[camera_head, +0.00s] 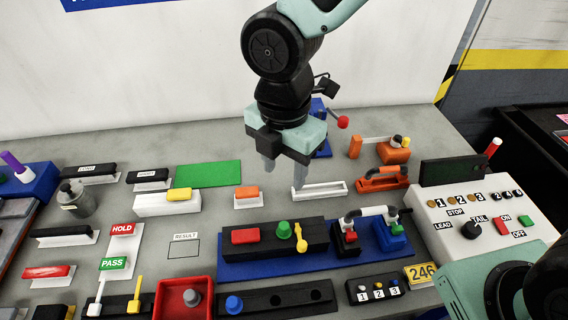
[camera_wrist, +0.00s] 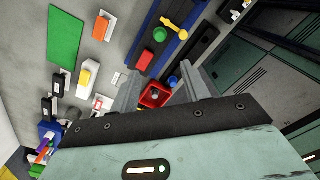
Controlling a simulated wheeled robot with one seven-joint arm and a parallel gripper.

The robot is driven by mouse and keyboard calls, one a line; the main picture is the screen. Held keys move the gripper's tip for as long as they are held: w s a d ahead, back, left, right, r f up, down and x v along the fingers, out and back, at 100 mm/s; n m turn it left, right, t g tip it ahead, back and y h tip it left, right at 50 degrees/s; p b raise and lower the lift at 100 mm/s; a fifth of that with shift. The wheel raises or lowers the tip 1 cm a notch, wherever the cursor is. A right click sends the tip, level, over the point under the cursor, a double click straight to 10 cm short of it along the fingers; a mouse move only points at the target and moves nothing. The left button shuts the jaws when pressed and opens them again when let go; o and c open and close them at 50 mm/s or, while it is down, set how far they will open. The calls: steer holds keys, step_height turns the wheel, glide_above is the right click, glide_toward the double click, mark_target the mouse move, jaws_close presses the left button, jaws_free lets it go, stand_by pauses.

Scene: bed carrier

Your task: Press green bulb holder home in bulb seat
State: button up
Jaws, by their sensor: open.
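The green bulb holder (camera_head: 283,228) stands upright in the black block (camera_head: 262,250), between a red piece (camera_head: 245,236) and a yellow lever (camera_head: 300,236). I take the spot under it as the bulb seat; how deep it sits I cannot tell. In the wrist view the green holder (camera_wrist: 160,34) shows beyond my fingers, toward the top. My gripper (camera_head: 284,176) is open and empty, pointing down above the bench, behind the black block and apart from the holder. In the wrist view my gripper (camera_wrist: 157,80) has nothing between its fingers.
A white control box (camera_head: 480,220) stands at the right. A red tray (camera_head: 170,296) and a black strip with a blue knob (camera_head: 234,304) lie in front.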

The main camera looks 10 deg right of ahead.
mark_target(284, 225)
steer(key=shift+f, duration=0.2)
steer(key=c, duration=0.9)
steer(key=shift+n, duration=0.7)
step_height(284, 225, down, 8)
steer(key=p, duration=0.5)
steer(key=shift+f, duration=0.1)
jaws_close()
steer(key=shift+f, duration=0.65)
step_height(284, 225, down, 6)
steer(key=b, duration=0.5)
steer(key=shift+r, duration=0.25)
